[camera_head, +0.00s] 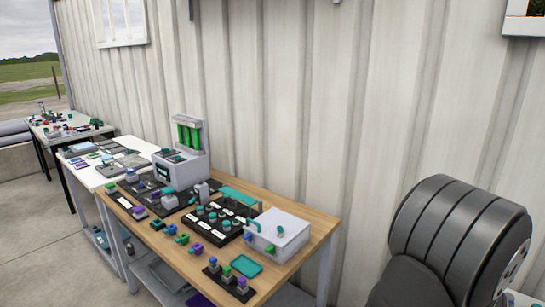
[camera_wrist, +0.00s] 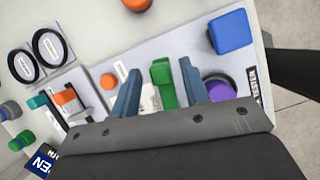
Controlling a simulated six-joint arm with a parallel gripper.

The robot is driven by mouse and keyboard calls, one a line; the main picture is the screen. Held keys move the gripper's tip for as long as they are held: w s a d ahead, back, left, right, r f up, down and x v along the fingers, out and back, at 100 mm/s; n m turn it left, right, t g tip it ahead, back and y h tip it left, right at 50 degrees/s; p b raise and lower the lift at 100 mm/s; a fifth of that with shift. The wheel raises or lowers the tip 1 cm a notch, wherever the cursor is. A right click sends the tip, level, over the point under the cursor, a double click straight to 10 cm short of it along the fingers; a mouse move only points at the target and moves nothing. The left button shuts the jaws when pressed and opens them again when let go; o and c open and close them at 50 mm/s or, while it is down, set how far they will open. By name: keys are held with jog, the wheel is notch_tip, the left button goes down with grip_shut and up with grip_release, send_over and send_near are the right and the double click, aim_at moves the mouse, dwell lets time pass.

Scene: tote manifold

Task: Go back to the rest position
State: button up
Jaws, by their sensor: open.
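My gripper (camera_wrist: 160,70) shows in the wrist view, with its two blue-grey fingers spread apart. A green block (camera_wrist: 163,80) appears in the gap between the fingers, with space on both sides of it. I cannot tell how far below the fingertips it lies. The head view does not show my gripper; a dark, rounded part of my arm fills its lower right.
In the wrist view, a blue block (camera_wrist: 231,32) and a purple round piece (camera_wrist: 219,89) lie right of the fingers. Black rings (camera_wrist: 22,66) lie left. In the head view, a wooden table (camera_head: 315,232) holds a white box (camera_head: 283,230) and several small parts.

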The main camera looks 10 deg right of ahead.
jog(key=v, duration=1.8)
jog(key=x, duration=1.8)
jog(key=shift+f, duration=0.15)
jog(key=shift+s+a+m+y, duration=0.2)
jog(key=shift+a+m+y, duration=0.15)
jog(key=shift+m, duration=0.45)
jog(key=shift+o, duration=0.5)
